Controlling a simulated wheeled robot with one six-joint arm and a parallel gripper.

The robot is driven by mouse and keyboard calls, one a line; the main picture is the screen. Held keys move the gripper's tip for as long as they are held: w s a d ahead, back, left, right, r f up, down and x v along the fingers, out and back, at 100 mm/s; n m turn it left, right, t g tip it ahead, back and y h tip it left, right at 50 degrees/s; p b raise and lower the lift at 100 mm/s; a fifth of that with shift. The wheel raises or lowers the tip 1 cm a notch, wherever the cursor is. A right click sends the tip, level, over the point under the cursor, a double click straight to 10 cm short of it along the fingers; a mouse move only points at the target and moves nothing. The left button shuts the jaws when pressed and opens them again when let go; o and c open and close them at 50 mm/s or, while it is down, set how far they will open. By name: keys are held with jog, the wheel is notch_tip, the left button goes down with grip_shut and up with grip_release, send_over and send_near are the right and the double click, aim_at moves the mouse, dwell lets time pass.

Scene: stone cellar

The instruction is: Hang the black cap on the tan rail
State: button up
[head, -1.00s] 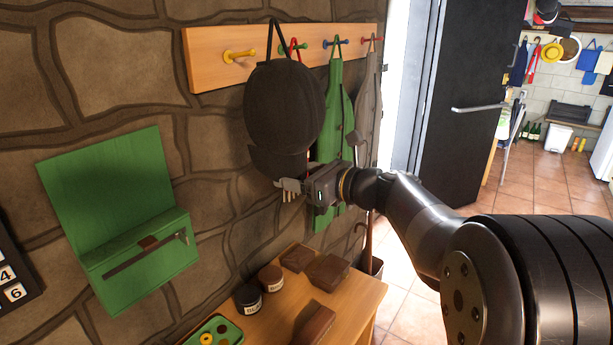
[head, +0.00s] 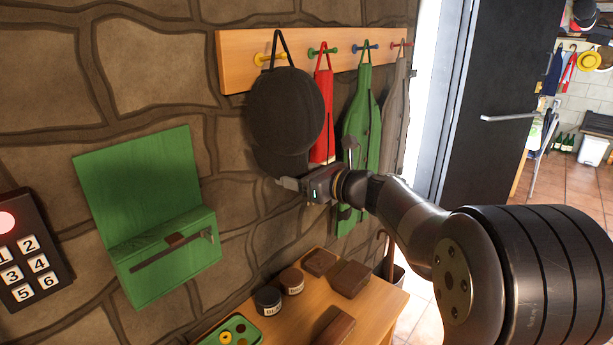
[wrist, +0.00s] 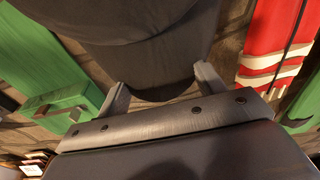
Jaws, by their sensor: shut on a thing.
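The black cap (head: 286,112) hangs upright in front of the rail, its thin strap loop rising above it. The tan rail (head: 238,70) runs along the stone wall with yellow, green, blue and red pegs. The loop overlaps the yellow peg (head: 264,59) in the head view; I cannot tell whether it is around the peg or in front of it. My gripper (head: 285,181) is shut on the cap's brim at its lower edge. In the wrist view the brim (wrist: 165,75) lies between my two fingers (wrist: 163,90).
A red apron (head: 322,115), a green apron (head: 358,130) and a grey garment (head: 391,115) hang on the pegs to the right. A green box (head: 165,260) is on the wall at left beside a keypad (head: 30,250). A wooden table (head: 378,312) with jars stands below.

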jog(key=shift+w+a, duration=0.25)
jog(key=shift+a, duration=0.05)
jog(key=shift+w+a+f+b, duration=0.25)
jog(key=shift+f+b, duration=0.25)
jog(key=shift+f, duration=0.15)
jog(key=shift+w+a+f+b, duration=0.2)
jog(key=shift+f+b, duration=0.25)
jog(key=shift+f, duration=0.15)
jog(key=o, duration=1.1)
jog(key=shift+d, duration=0.15)
jog(key=b+v, duration=0.2)
jog(key=v, duration=0.8)
jog(key=shift+s+d+r, duration=0.1)
jog(key=shift+s+d, duration=0.15)
jog(key=shift+s, duration=0.05)
